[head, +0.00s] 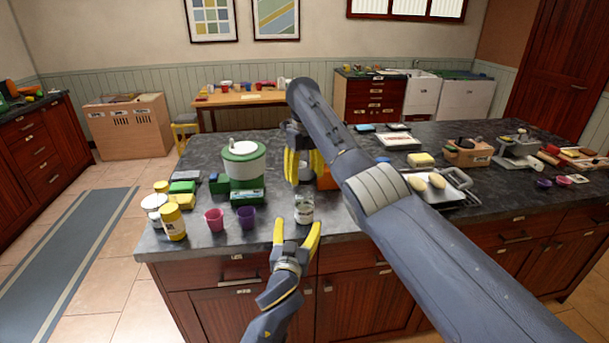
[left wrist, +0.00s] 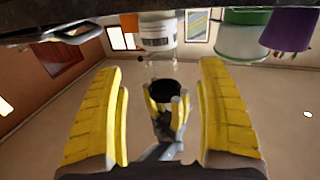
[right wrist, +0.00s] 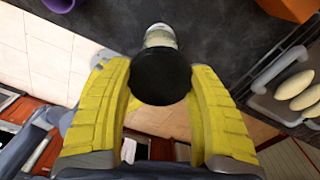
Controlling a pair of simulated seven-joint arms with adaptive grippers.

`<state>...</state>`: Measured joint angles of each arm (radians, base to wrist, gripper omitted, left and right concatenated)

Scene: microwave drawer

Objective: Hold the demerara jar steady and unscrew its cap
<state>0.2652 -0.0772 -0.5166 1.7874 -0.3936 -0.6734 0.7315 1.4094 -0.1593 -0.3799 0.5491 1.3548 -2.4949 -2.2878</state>
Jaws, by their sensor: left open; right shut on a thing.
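The demerara jar (head: 304,212), clear with a white label, stands upright near the counter's front edge. In the left wrist view the jar (left wrist: 157,35) appears upside down, its label and barcode showing. Its black cap (right wrist: 160,78) is held between the fingers of my right gripper (right wrist: 160,88). In the head view my right gripper (head: 304,174) points down above the jar. My left gripper (head: 297,234) is open and empty in front of the jar, not around it.
A purple cup (head: 247,217) and a pink cup (head: 214,219) stand left of the jar. A green and white canister (head: 244,165) is behind them. A tray with pale oval items (head: 427,182) lies to the right, and an orange object (head: 327,180) sits behind the jar.

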